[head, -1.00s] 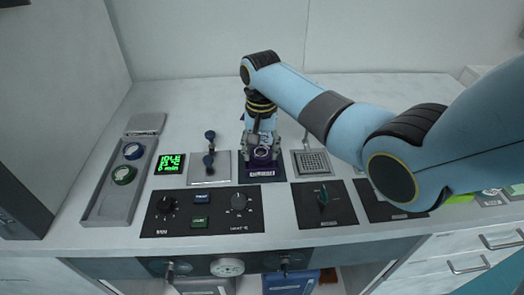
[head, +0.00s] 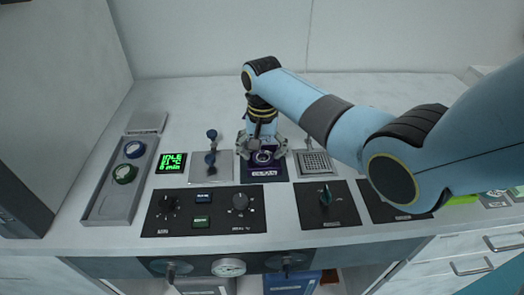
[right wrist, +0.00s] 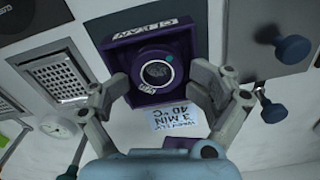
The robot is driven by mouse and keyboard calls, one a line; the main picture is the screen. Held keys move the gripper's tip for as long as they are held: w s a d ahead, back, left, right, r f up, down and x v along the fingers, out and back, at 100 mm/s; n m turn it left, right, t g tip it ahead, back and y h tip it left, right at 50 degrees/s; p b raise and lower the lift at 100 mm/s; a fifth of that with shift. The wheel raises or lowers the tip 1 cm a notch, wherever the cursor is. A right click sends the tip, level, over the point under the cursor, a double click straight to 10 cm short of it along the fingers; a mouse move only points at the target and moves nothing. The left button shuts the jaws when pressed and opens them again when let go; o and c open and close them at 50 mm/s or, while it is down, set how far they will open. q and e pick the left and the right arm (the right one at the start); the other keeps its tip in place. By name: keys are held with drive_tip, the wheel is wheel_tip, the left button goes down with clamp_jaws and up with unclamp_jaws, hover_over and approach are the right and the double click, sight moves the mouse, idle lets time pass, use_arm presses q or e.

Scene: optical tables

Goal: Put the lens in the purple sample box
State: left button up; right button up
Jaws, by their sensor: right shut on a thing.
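The lens (right wrist: 156,70) is a dark round mount with a ring and a small teal dot. It sits within the walls of the purple sample box (right wrist: 117,50), which has a white label; the box also shows in the head view (head: 283,172). My right gripper (head: 264,148) points down over the box, with its fingers on both sides of the lens (head: 262,157). In the right wrist view the right gripper (right wrist: 160,88) is shut on the lens, its fingers set wide; the contact is hard to see. My left gripper is out of view.
A metal grate (head: 314,163) stands right of the box. A metal plate with a dark blue knob (head: 211,135) stands to its left. A green display (head: 171,162), a grey tray (head: 105,205) and control panels (head: 188,227) lie around. The back of the bench is clear.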

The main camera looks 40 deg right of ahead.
sight(264, 157)
drive_tip(key=shift+s+f, duration=0.35)
drive_tip(key=shift+s, duration=0.05)
drive_tip(key=shift+r, duration=0.15)
wheel_tip(264, 157, up, 13)
drive_tip(key=shift+w+d+r+p, duration=0.15)
drive_tip(key=shift+w+r+p, duration=0.1)
drive_tip(key=shift+p, duration=0.2)
drive_tip(key=shift+f, duration=0.15)
